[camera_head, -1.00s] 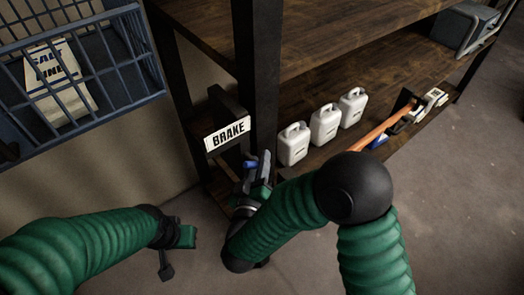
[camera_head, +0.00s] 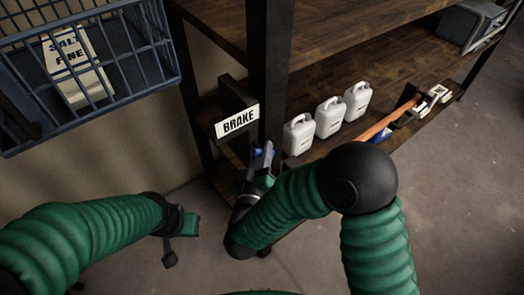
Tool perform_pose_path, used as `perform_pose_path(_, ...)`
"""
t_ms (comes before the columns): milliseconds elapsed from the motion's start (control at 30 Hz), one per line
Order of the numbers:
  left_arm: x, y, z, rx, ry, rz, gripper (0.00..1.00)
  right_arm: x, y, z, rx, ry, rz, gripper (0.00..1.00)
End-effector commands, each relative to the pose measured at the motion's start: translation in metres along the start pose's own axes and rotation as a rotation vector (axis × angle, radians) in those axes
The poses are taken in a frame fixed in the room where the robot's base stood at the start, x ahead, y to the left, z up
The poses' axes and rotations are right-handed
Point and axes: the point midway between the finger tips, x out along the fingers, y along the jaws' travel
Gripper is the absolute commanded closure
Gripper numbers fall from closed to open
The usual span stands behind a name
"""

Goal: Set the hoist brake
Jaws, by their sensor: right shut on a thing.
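A white sign reading BRAKE (camera_head: 237,121) is fixed on a dark bracket beside the front post of the shelf. Just below and right of it is a small blue part (camera_head: 257,152), which looks like the brake handle; most of it is hidden. My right gripper (camera_head: 264,160) is at the blue part, shut on it, close against the post. My arm and the gripper cover the contact. My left gripper (camera_head: 183,240) is open and empty, low on the left over the floor, apart from the brake.
A blue wire basket (camera_head: 165,62) with a white sack marked SALT FINE (camera_head: 78,70) hangs at upper left. White jugs (camera_head: 329,117) stand on the lower wooden shelf (camera_head: 400,105), with an orange-handled tool (camera_head: 385,124) further right. Floor at right is clear.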

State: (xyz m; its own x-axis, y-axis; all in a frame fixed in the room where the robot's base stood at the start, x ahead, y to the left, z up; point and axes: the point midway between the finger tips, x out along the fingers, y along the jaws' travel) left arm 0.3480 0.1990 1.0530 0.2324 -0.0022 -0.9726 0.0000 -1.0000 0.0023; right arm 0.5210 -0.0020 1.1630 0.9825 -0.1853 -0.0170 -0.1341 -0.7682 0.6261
Motion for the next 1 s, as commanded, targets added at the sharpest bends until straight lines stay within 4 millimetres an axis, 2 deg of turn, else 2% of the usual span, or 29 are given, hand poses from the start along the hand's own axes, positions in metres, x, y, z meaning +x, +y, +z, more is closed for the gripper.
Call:
perform_pose_path(267, -0.031, 0.000, -0.007, 0.000, 0.000, 0.000, 1.00, -0.001, 0.003, -0.001, 0.099, -0.096, -0.077, 1.00)
perform_pose_path(600, -0.077, 0.000, -0.018, 0.000, 0.000, 0.000, 1.00, -0.001, 0.004, -0.001, 0.309, -0.266, -0.215, 1.00)
perform_pose_path(1000, -0.108, 0.000, -0.025, 0.000, 0.000, 0.000, 1.00, -0.001, 0.001, 0.003, 0.513, -0.430, -0.353, 1.00)
